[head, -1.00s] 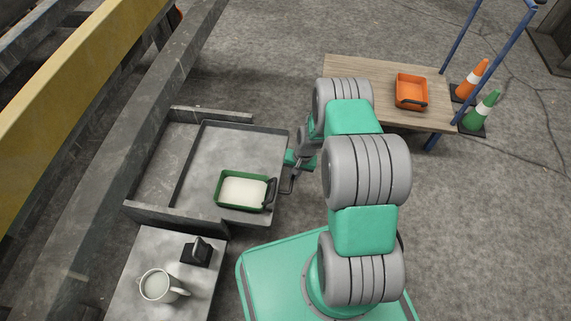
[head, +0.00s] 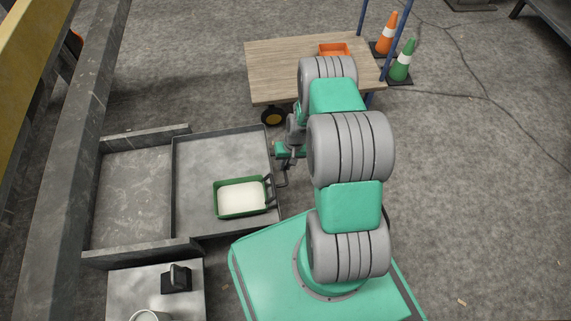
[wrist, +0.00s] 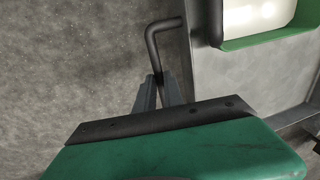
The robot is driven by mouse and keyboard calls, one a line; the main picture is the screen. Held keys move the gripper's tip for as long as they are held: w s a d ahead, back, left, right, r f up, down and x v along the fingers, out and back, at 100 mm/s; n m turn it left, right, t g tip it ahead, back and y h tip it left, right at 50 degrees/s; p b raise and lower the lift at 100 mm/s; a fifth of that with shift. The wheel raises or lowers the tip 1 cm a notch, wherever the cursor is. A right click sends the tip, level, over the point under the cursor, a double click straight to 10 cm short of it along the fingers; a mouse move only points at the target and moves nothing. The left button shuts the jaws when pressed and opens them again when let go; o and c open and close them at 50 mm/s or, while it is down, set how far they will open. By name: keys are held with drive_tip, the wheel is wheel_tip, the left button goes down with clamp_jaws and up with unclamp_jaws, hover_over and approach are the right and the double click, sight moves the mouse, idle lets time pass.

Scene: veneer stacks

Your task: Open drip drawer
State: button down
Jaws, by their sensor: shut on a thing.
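The drip drawer (head: 202,164) is a shallow grey metal tray, pulled out to the right from its grey housing in the head view. A black bar handle (head: 284,180) is on its right side; the handle also shows in the wrist view (wrist: 151,45). My gripper (head: 284,158) is at this handle and, in the wrist view, its fingers (wrist: 158,93) are shut on the bar. A green container (head: 217,207) with white contents sits inside the drawer near the handle side. My arm hides part of the area right of the drawer.
A grey bench (head: 130,284) with a black stand (head: 177,280) and a partly cut-off mug (head: 150,316) is at lower left. A wooden cart (head: 275,70) holds an orange bin (head: 333,49). Orange (head: 387,34) and green (head: 402,62) cones stand beside it.

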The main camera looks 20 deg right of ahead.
drive_tip(key=c, duration=1.5)
unclamp_jaws()
drive_tip(key=shift+o, duration=0.2)
wheel_tip(320, 180, up, 8)
drive_tip(key=d+p, duration=0.1)
drive_tip(key=p, duration=0.2)
drive_tip(key=shift+s+d+f, duration=0.15)
drive_tip(key=shift+d, duration=0.1)
